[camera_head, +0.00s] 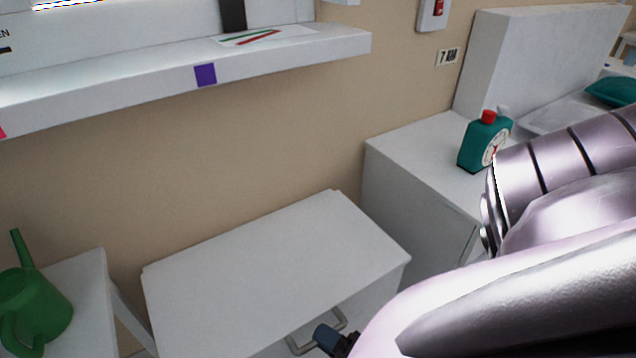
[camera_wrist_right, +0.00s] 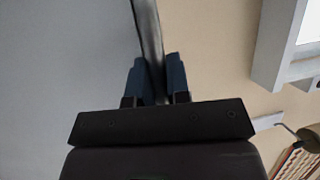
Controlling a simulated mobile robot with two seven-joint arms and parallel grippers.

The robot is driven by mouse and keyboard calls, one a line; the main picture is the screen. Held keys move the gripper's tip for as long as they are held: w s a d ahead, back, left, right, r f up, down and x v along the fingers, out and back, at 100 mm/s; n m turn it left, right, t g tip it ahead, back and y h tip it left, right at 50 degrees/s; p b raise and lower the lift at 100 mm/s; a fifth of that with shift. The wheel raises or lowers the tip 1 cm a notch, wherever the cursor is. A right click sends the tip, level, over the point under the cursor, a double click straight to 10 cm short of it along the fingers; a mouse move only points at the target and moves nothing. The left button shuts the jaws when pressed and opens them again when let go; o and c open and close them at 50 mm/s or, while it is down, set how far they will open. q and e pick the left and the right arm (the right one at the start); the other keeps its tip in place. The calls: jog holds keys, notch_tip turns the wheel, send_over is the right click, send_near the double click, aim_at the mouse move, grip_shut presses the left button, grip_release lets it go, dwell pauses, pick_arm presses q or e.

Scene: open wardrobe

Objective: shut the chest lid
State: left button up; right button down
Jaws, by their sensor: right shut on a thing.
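The white chest's lid (camera_head: 275,265) is at the lower middle of the head view, a broad flat panel in front of the beige wall. I cannot tell whether it is fully down on the chest. A grey bar handle (camera_head: 300,346) shows at its front edge. My right gripper (camera_head: 335,341) is at this handle, partly hidden by my arm. In the right wrist view, the blue fingers of my right gripper (camera_wrist_right: 157,65) are shut on the grey handle (camera_wrist_right: 147,25), which passes between them. My left gripper is not in view.
A green watering can (camera_head: 38,305) stands on a white stand (camera_head: 85,280) at left. A white wall shelf (camera_head: 280,60) juts out above.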

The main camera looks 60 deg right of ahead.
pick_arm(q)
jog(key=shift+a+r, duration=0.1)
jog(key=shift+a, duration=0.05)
pick_arm(e)
jog(key=shift+s+f, duration=0.1)
jog(key=shift+f, duration=0.25)
jog(key=c, duration=1.4)
grip_release()
jog(key=shift+f, duration=0.1)
jog(key=shift+r, duration=0.2)
jog(key=shift+r, duration=0.25)
pick_arm(q)
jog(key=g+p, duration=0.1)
jog(key=p, duration=0.3)
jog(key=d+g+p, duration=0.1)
jog(key=p, duration=0.2)
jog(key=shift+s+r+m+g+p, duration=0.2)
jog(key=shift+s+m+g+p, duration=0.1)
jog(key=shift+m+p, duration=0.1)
pick_arm(e)
notch_tip(320, 180, up, 20)
jog(key=shift+f, duration=0.35)
